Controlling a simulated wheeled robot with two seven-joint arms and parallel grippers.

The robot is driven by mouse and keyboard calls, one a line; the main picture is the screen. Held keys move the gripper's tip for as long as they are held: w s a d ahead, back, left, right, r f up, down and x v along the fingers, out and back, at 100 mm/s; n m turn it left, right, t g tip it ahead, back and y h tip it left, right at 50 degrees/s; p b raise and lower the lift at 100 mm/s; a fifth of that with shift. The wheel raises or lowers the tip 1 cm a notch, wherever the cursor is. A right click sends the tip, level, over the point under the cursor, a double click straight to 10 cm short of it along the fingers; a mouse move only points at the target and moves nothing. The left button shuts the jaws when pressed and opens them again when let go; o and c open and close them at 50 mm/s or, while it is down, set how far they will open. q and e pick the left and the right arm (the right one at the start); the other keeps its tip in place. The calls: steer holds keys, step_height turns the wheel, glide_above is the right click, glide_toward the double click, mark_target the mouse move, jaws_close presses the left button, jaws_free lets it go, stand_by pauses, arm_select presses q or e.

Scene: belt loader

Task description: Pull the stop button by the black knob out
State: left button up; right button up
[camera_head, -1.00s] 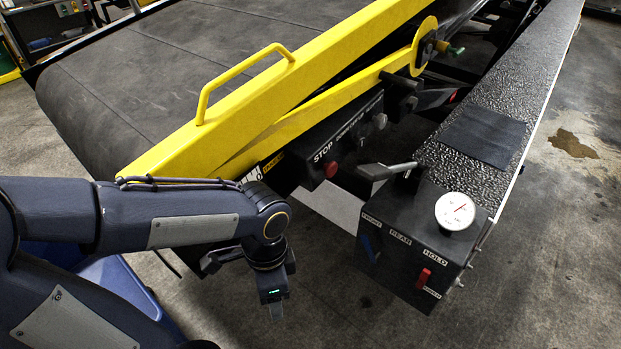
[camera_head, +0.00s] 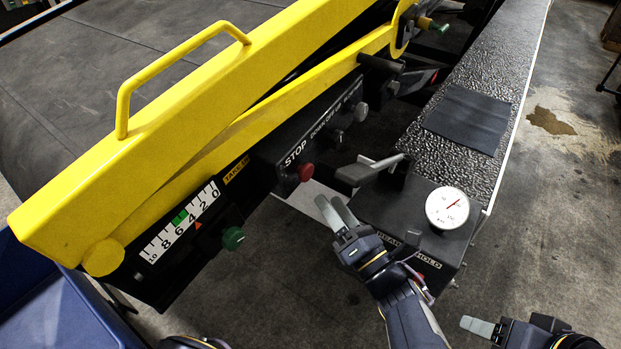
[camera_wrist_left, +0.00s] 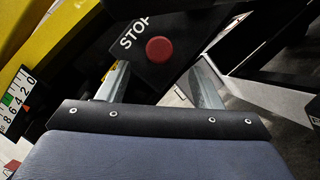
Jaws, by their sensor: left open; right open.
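The red stop button (camera_head: 306,171) sits on the dark control panel beside the white word STOP; it also shows in the left wrist view (camera_wrist_left: 160,49). A dark knob (camera_head: 337,137) is on the same panel, further up and right. My left gripper (camera_head: 335,207) is open and empty, a little below and right of the button in the head view. In the left wrist view its two fingers (camera_wrist_left: 160,84) stand apart, with the button between and beyond them; no contact shows. My right gripper (camera_head: 480,327) is at the lower right, open and partly cut off, holding nothing visible.
A grey lever (camera_head: 372,170) and a box with a round gauge (camera_head: 447,208) stand close right of my left gripper. The yellow guard rail (camera_head: 190,130) runs above the panel. A green knob (camera_head: 233,238) and scale are at left. Open floor lies below.

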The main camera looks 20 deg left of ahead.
mark_target(309, 175)
arm_select(q)
steer(key=p+x, duration=0.1)
steer(key=x, duration=0.6)
steer(key=shift+s, duration=0.1)
jaws_close()
steer(key=shift+s+d+r+p, duration=0.15)
steer(key=shift+d+p, duration=0.4)
steer(key=shift+p, duration=0.4)
steer(key=shift+s+d, duration=0.15)
steer(key=shift+d, duration=0.1)
steer(key=shift+f, duration=0.3)
jaws_free()
